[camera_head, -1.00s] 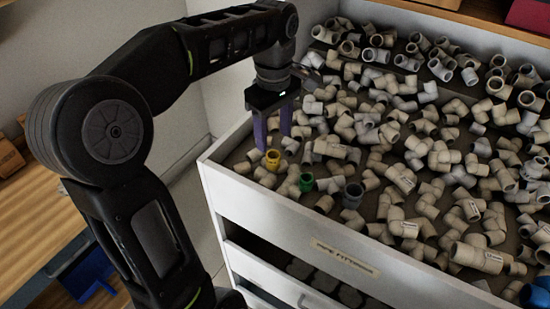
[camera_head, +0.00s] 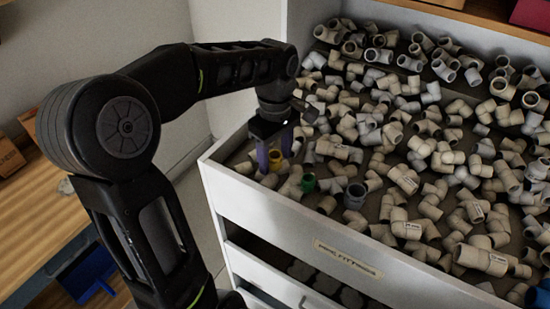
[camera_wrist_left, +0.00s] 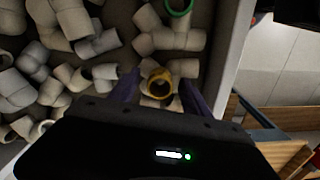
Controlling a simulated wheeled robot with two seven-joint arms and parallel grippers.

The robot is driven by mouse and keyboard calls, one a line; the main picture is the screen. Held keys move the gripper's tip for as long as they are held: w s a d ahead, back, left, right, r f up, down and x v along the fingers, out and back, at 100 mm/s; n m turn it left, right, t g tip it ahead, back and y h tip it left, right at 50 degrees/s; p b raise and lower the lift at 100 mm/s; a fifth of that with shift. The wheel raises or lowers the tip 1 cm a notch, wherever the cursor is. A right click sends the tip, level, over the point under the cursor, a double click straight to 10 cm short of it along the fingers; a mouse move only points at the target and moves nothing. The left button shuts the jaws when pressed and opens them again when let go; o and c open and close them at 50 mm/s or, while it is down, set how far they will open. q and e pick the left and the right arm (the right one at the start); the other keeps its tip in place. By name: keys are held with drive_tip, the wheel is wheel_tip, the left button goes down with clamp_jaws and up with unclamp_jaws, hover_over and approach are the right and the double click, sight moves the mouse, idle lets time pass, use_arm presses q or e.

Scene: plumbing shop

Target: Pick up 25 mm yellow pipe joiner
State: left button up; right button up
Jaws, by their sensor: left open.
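The yellow pipe joiner (camera_head: 275,158) stands upright near the front left corner of the drawer of fittings. My left gripper (camera_head: 274,162) points down over it, with its purple fingers on either side of the joiner. In the left wrist view the yellow joiner (camera_wrist_left: 159,84) shows its round open end between the two fingertips (camera_wrist_left: 157,88). The gripper is open, and I cannot tell whether a finger touches the joiner. My right gripper is not in view.
The white drawer (camera_head: 300,225) is full of grey and beige pipe fittings. A green joiner (camera_head: 308,183) and a grey joiner (camera_head: 355,195) stand to the right of the yellow one. The drawer's front wall is close to the gripper.

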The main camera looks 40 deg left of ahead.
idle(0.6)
use_arm(q)
clamp_jaws()
idle(0.4)
